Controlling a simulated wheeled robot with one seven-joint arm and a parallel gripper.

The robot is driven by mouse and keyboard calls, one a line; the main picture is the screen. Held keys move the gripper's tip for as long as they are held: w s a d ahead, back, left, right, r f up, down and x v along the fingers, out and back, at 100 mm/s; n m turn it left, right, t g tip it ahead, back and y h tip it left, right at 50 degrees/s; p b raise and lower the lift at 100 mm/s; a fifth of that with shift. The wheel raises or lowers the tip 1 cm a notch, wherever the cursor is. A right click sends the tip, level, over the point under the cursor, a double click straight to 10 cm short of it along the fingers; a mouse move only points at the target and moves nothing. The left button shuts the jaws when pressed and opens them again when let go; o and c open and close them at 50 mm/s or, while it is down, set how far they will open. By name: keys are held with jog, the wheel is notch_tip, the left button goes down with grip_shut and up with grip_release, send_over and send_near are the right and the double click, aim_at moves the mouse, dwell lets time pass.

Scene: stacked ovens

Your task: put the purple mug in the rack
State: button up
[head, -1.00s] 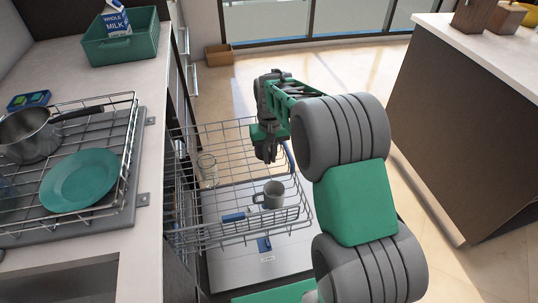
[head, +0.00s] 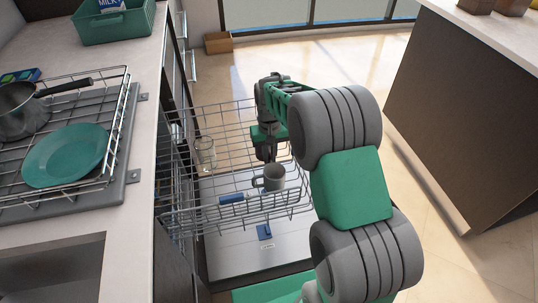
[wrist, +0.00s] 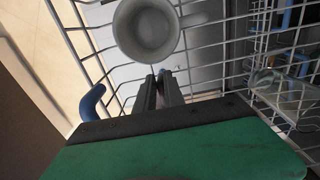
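No mug looks clearly purple. A grey mug (head: 274,177) stands in the pulled-out dishwasher rack (head: 180,222), near its front right part, with its handle to the left in the head view. My gripper (head: 265,156) is just above and behind the mug in the head view, inside the rack's outline. In the wrist view the mug (wrist: 147,28) shows its open, empty inside, beyond my fingertips (wrist: 158,76). The two fingers are close together with a narrow gap and nothing visible between them. They look apart from the mug.
A clear glass (head: 205,152) stands at the rack's left side. On the left counter are a wire dish rack with a teal plate (head: 65,156) and a pot (head: 22,112), and a green bin (head: 118,24). A dark island (head: 470,120) stands right. Floor between is clear.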

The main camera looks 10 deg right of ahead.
jog(key=o, duration=0.5)
